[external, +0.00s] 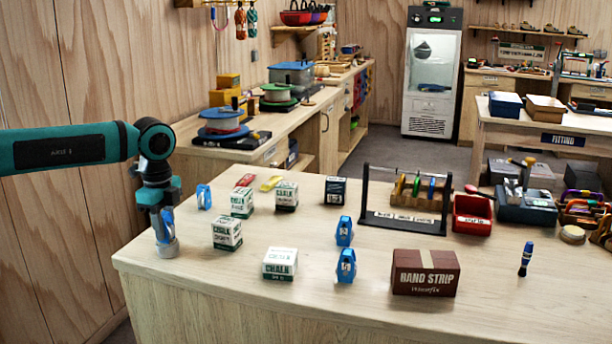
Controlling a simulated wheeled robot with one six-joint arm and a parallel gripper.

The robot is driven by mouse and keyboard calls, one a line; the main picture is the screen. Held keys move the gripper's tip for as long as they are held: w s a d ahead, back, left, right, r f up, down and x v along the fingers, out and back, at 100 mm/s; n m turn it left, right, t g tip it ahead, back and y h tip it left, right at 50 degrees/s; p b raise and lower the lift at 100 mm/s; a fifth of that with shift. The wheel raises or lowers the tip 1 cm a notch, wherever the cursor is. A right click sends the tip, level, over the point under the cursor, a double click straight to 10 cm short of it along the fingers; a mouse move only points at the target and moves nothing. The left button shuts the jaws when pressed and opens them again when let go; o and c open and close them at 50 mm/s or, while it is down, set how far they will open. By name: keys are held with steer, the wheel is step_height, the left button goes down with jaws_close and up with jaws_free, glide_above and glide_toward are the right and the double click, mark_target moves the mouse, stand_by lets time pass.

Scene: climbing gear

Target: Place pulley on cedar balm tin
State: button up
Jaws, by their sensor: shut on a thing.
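My gripper (164,218) points down at the left end of the near bench and is shut on a blue pulley (168,214), partly hidden by the fingers. Directly below it is a small round greyish tin (167,248) on the bench near its left edge. Its label is too small to read, so I cannot confirm that it is the cedar balm tin. The pulley's lower end is at or just above the tin's top; I cannot tell whether they touch.
Other blue pulleys stand at the back left (204,197) and mid-bench (345,231). Several chalk boxes (228,233) stand right of my gripper. A brown hand strip box (425,272), a dark rack (406,222) and a red bin (472,213) are farther right. Bare bench lies in front.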

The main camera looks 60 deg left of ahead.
mark_target(163, 214)
steer(key=shift+f, duration=0.15)
steer(key=o, duration=1)
step_height(163, 214, up, 12)
steer(key=shift+r, duration=0.2)
